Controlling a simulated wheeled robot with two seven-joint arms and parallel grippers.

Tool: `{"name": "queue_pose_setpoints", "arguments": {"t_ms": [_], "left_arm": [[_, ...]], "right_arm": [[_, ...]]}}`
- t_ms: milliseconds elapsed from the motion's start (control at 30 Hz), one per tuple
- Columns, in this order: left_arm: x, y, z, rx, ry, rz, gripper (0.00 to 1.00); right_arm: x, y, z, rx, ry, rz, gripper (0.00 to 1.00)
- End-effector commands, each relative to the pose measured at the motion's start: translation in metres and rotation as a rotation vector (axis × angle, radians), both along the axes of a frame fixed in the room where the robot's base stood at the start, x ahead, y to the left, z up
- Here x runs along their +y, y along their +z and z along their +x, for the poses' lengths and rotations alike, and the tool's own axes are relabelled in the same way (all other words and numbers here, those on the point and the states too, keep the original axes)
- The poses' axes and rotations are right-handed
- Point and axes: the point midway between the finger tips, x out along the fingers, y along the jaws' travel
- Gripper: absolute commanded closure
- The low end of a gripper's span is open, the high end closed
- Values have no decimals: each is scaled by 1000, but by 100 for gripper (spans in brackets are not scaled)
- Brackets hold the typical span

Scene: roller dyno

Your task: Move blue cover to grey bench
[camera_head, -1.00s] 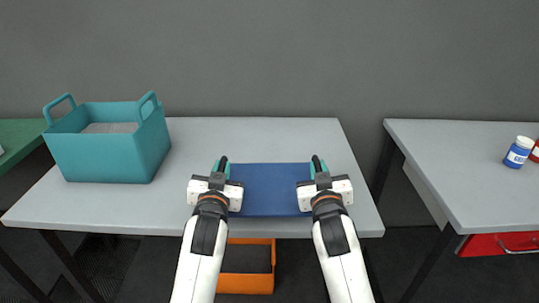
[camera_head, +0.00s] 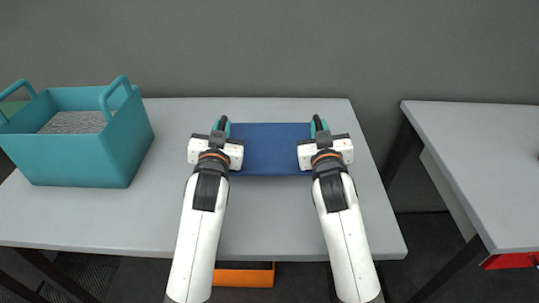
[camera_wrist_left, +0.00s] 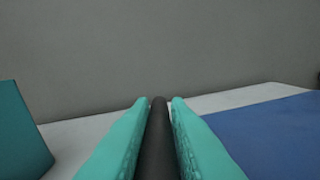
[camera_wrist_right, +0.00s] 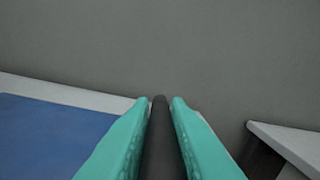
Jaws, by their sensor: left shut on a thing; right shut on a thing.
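The blue cover (camera_head: 270,150) is a flat rectangular panel over the middle of the light grey bench (camera_head: 270,220). My left gripper (camera_head: 221,125) is shut on a dark bar at the cover's left side; this bar (camera_wrist_left: 157,140) shows between the teal fingers in the left wrist view. My right gripper (camera_head: 318,125) is shut on a matching dark bar (camera_wrist_right: 158,140) at the right side. The cover looks level. I cannot tell whether it touches the bench top or hangs just above it.
A teal bin (camera_head: 80,155) with two handles and grey contents stands on the bench's left part. A second grey table (camera_head: 485,165) is at the right, across a gap. An orange box (camera_head: 243,275) shows below the bench. Bench space around the cover is clear.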

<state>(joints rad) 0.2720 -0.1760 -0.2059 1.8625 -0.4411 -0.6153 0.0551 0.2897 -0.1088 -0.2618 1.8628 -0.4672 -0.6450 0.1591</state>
Motion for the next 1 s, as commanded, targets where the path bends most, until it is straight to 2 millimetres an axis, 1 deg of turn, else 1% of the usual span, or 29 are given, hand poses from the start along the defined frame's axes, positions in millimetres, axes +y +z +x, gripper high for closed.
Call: {"name": "queue_pose_setpoints", "arguments": {"t_ms": [33,467,1000], "left_arm": [[1,5,0,-9,6,-6,100],[2,3,0,-9,6,-7,100],[2,-23,-1,-1,8,-4,100]], "right_arm": [[-6,1,1,-2,-12,-8,100],[-6,-2,1,0,-12,-8,100],[-6,-24,1,2,-13,-9,100]]}}
